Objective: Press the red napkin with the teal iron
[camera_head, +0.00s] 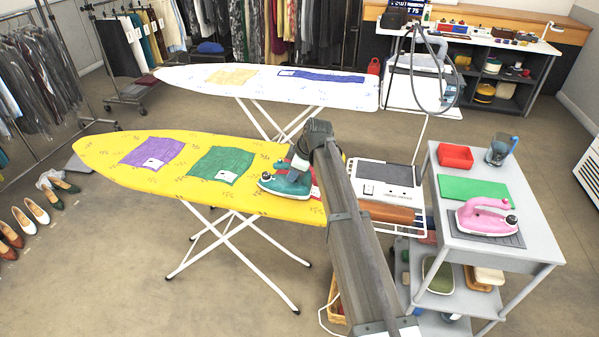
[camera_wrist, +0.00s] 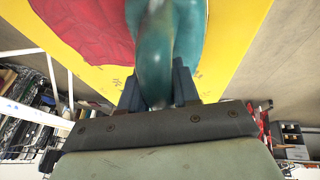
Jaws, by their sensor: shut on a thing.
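The teal iron (camera_head: 285,184) is at the right part of the yellow ironing board (camera_head: 110,154). My gripper (camera_head: 298,163) is shut on its handle, which also shows between the fingers (camera_wrist: 158,88) in the wrist view (camera_wrist: 152,55). The red napkin (camera_head: 316,190) is mostly hidden behind the iron and my arm. In the wrist view the napkin (camera_wrist: 85,25) lies beside the iron, which covers part of its edge. I cannot tell whether the iron's sole touches the cloth.
A purple cloth (camera_head: 150,151) and a green cloth (camera_head: 220,165) lie flat further left on the yellow board. A grey cart (camera_head: 530,245) at right holds a pink iron (camera_head: 485,216), a red tray (camera_head: 455,157) and a jug (camera_head: 501,150). A white board (camera_head: 350,92) stands behind.

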